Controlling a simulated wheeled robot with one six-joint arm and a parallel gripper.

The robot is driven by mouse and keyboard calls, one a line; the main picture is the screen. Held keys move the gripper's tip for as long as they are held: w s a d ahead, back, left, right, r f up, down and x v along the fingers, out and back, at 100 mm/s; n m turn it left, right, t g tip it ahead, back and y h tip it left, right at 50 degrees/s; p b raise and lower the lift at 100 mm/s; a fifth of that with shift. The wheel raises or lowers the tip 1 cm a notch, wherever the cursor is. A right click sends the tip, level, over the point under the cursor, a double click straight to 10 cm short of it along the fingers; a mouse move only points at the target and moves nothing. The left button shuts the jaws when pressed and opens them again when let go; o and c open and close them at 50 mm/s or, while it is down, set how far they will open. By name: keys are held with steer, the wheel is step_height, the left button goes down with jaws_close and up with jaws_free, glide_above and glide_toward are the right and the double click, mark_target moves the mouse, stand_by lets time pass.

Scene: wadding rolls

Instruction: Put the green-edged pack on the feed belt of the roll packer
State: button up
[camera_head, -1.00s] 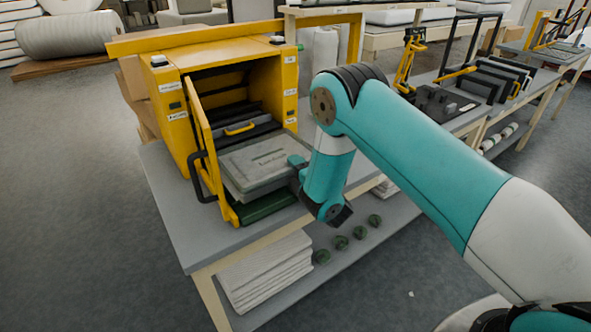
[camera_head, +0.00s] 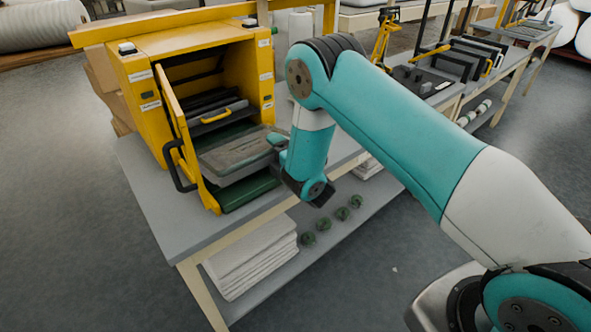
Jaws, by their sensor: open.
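The yellow roll packer (camera_head: 195,75) stands on the grey table at the left, with its front door (camera_head: 190,150) swung open. A flat grey slab (camera_head: 235,155) lies level at its mouth, over a dark green base (camera_head: 248,192). My gripper (camera_head: 277,141) is at the slab's right edge, open. Its fingertips are small and partly hidden, so contact is unclear.
The yellow door and its black handle (camera_head: 180,172) stand close left of the slab. White folded sheets (camera_head: 250,258) and several green rolls (camera_head: 325,225) lie on the lower shelf. Frames with yellow handles (camera_head: 470,60) stand on the tables behind. Floor at front left is open.

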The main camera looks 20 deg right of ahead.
steer(key=shift+s+d+f+b, duration=0.15)
steer(key=shift+s+f+b, duration=0.25)
steer(key=shift+f+b, duration=0.2)
steer(key=b+v, duration=0.5)
steer(key=v, duration=0.5)
steer(key=s+a+r+m+g, duration=0.65)
steer(key=r+m+g, duration=0.25)
steer(key=m, duration=0.2)
steer(key=s+r+m+g, duration=0.1)
steer(key=s+r+g, duration=0.2)
steer(key=s, duration=0.7)
steer(key=s+r+m+g, duration=0.1)
steer(key=s+r+g, duration=0.3)
steer(key=s, duration=0.7)
steer(key=shift+s+a+r+m+g, duration=0.15)
steer(key=shift+s+a+m+g, duration=0.15)
steer(key=shift+g, duration=0.5)
